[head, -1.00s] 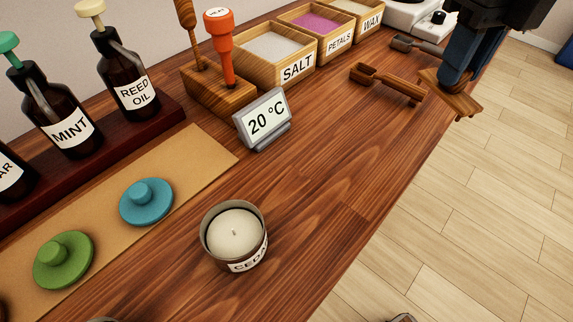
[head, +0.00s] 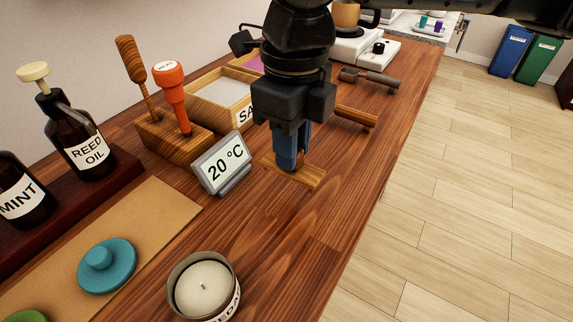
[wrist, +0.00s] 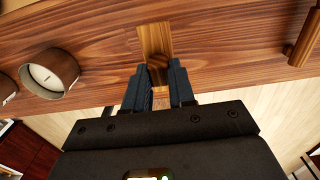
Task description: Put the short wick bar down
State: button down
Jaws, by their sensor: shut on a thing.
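The short wick bar (head: 303,177) is a small flat wooden piece at the counter's middle, right of the 20 °C display. In the wrist view the bar (wrist: 154,38) shows beyond the fingertips, with a darker knob between them. My gripper (head: 290,160) points down and is shut on the bar. The bar is at or just above the counter (head: 250,225); I cannot tell whether it touches. The cedar candle jar (head: 204,288) stands nearer in the head view, apart from the bar.
The temperature display (head: 222,164) is close on the left, with the wooden tool block (head: 172,140) behind it. Bare counter lies between the bar and the candle. The counter's front edge is to the right.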

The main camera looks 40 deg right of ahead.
jog(key=shift+w+a+f, duration=0.2)
jog(key=shift+a+f, duration=0.1)
jog(key=shift+f, duration=1.9)
jog(key=shift+f, duration=0.2)
jog(key=c, duration=0.9)
grip_release()
jog(key=shift+c, duration=0.2)
jog(key=shift+r, duration=0.1)
notch_tip(320, 180, up, 12)
jog(key=shift+r+p, duration=0.1)
jog(key=shift+p, duration=0.4)
